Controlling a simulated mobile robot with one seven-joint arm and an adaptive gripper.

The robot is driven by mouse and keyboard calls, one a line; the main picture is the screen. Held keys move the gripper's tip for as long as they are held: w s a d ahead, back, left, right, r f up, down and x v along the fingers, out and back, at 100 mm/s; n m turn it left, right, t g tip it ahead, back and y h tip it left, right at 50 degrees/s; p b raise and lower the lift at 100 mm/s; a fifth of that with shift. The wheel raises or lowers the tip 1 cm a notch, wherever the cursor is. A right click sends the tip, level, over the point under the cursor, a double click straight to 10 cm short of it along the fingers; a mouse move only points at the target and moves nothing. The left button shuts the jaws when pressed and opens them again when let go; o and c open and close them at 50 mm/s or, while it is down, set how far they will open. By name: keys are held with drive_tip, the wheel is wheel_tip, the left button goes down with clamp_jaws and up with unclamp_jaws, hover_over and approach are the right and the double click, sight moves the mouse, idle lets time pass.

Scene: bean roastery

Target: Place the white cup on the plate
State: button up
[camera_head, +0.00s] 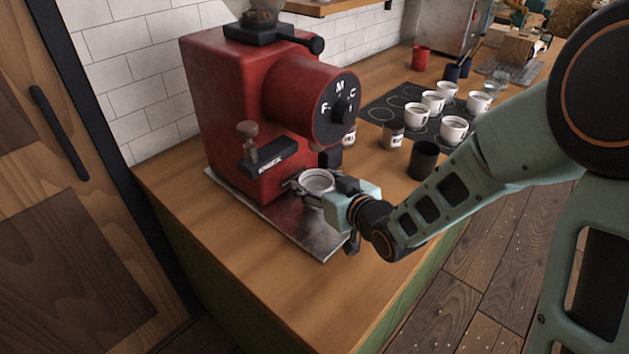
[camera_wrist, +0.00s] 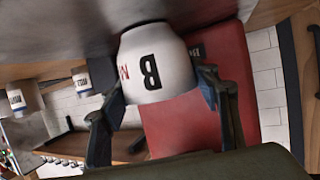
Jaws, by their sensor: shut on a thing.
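The white cup (camera_head: 317,181) is in my gripper (camera_head: 325,192), in front of the red grinder and below its spout in the head view. In the wrist view the cup (camera_wrist: 157,65) shows a black letter B and a red mark. My gripper's fingers (camera_wrist: 163,88) are shut on it from both sides. In the head view the cup looks upright. The grey metal plate (camera_head: 285,232) lies under the grinder and extends beneath the cup. I cannot tell whether the cup's base touches the plate.
The red grinder (camera_head: 230,105) stands close behind the cup. On the counter (camera_head: 345,290), a black cup (camera_head: 423,161) and a jar (camera_head: 392,135) stand to the right. Several white cups stand on a black mat (camera_head: 377,113) farther back. The counter's front is clear.

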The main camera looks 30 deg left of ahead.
drive_tip(key=shift+f, duration=0.15)
drive_tip(key=o, duration=1.3)
